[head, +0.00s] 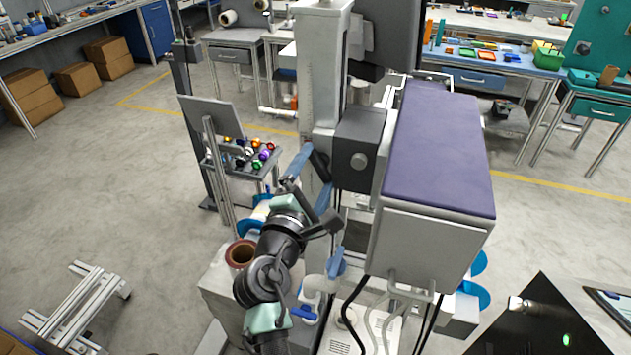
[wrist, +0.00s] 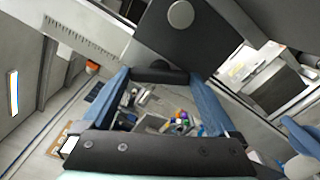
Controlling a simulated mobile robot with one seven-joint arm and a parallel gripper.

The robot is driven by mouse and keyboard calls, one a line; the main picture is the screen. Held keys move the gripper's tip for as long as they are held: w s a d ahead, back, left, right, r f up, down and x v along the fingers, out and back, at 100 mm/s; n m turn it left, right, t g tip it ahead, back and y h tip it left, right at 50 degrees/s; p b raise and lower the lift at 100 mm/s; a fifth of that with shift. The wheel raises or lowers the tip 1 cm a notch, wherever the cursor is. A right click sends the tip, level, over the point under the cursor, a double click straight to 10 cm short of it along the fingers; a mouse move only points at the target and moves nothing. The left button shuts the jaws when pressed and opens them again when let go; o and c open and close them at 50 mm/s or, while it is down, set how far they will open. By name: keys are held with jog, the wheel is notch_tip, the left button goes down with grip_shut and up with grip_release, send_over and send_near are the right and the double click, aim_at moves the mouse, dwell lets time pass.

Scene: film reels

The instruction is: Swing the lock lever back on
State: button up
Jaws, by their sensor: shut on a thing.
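My gripper (head: 314,172) has two blue fingers and reaches up to the left side of the machine's dark grey block (head: 371,137), which has a round knob. In the wrist view, the fingertips of my gripper (wrist: 160,77) are closed on a short black bar, which I take to be the lock lever (wrist: 160,74). The bar lies crosswise between the fingers, just below the dark block (wrist: 205,35). In the head view the lever (head: 319,160) is mostly hidden by the fingers and the block, so its angle is hard to tell.
A light column (head: 320,75) stands behind the block, and a purple-topped grey box (head: 437,150) is to its right. A blue-handled part (head: 337,263) and hanging cables are below. A tilted panel (head: 210,115) stands to the left. Open floor lies further left.

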jog(key=m+b, duration=0.2)
jog(key=m, duration=0.1)
jog(key=shift+f, duration=0.15)
jog(key=shift+m+b, duration=0.95)
jog(key=shift+m, duration=0.35)
jog(key=o, duration=1)
jog(key=shift+s, duration=0.1)
jog(key=b+v, duration=0.2)
jog(key=v, duration=1)
jog(key=shift+s+b, duration=0.35)
jog(key=shift+s, duration=0.05)
jog(key=shift+a, duration=0.1)
